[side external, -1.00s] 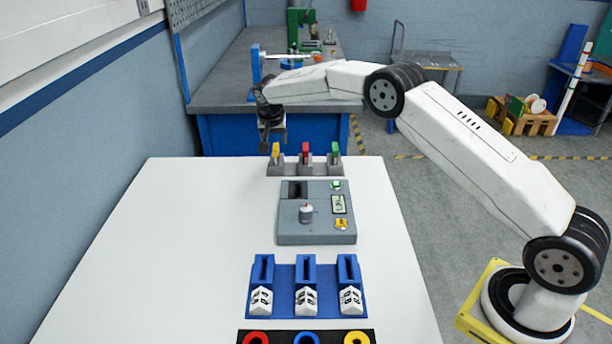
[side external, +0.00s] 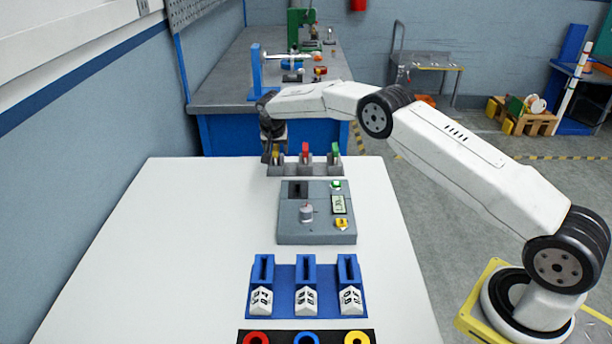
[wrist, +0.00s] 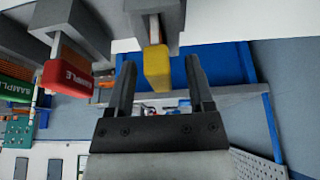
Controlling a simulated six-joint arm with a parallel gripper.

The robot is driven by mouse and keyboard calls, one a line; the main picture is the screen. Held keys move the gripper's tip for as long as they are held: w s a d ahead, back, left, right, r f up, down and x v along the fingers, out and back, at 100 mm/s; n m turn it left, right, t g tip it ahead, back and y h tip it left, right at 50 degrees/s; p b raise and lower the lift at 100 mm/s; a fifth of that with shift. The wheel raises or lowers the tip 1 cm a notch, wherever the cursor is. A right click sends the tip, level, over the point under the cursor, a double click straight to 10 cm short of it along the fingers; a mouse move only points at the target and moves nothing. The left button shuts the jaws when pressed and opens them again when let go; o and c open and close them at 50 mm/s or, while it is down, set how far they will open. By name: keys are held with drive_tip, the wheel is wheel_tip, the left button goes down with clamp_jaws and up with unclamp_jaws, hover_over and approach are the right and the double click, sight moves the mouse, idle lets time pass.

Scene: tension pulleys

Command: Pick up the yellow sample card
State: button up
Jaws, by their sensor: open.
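The yellow sample card (side external: 276,154) stands upright in the left grey holder (side external: 275,169) at the far end of the white table, partly covered by my gripper (side external: 273,152) in the side view. In the wrist view the yellow card (wrist: 157,70) lies between the fingertips of my gripper (wrist: 160,68), with a gap on both sides. My gripper is open and holds nothing. The card's lower end is inside the holder.
A red card (side external: 305,149) and a green card (side external: 336,149) stand in holders to the right. A grey device (side external: 318,232) with a knob and a blue slotted block (side external: 282,308) stand nearer. The table's left side is clear.

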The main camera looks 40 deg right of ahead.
sight(275, 146)
drive_tip(key=shift+c, duration=0.2)
clamp_jaws()
drive_tip(key=shift+r, duration=0.15)
drive_tip(key=shift+r, duration=1.55)
drive_tip(key=shift+s+a+r, duration=0.1)
drive_tip(key=shift+s+r, duration=0.55)
drive_tip(key=shift+r, duration=0.1)
drive_tip(key=s+a+r, duration=0.1)
drive_tip(key=s+r, duration=0.7)
drive_tip(key=s, duration=0.4)
drive_tip(key=shift+s+a, duration=0.2)
drive_tip(key=shift+s, duration=0.1)
drive_tip(key=shift+r, duration=0.1)
